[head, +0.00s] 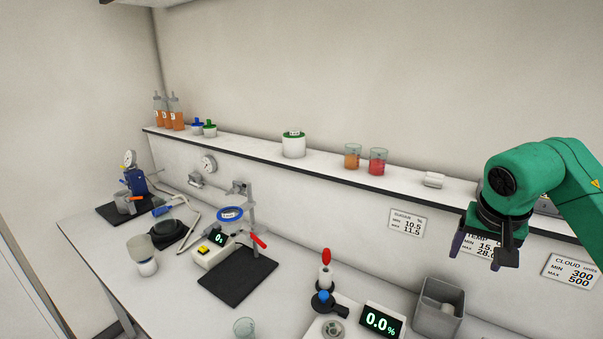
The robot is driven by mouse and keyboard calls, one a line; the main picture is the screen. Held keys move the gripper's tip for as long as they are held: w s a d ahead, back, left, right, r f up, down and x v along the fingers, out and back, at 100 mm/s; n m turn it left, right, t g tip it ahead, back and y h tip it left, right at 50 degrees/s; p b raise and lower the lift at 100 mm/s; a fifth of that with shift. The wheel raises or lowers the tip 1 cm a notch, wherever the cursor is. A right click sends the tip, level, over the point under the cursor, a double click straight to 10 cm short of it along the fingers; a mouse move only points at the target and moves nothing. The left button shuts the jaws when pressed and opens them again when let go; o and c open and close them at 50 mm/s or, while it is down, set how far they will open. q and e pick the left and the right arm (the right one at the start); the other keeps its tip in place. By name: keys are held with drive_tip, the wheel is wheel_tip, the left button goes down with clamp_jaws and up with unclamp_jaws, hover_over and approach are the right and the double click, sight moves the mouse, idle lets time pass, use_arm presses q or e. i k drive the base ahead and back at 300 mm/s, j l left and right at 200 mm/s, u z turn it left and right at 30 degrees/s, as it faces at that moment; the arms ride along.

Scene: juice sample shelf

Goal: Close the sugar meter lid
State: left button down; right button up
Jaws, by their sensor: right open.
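The sugar meter (313,332) is at the bottom centre of the head view, a pale body with a round metal well and a green "0.0%" display (381,322) beside it. Its lid seems to be the dark piece with a blue knob (323,297) raised behind the well; the lid looks open, though its hinge is hard to make out. The body's lower edge is cut off by the frame. My right gripper (484,258) is open and empty, fingers pointing down, high to the right of the meter and well apart from it. My left gripper is not in view.
A red-tipped item (326,257) stands just behind the lid. A grey bin (437,309) stands right of the display, below my right gripper. A shelf (330,170) with jars and beakers runs along the wall.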

sight(322, 303)
drive_tip(key=k+j, duration=1.1)
drive_tip(key=j, duration=0.2)
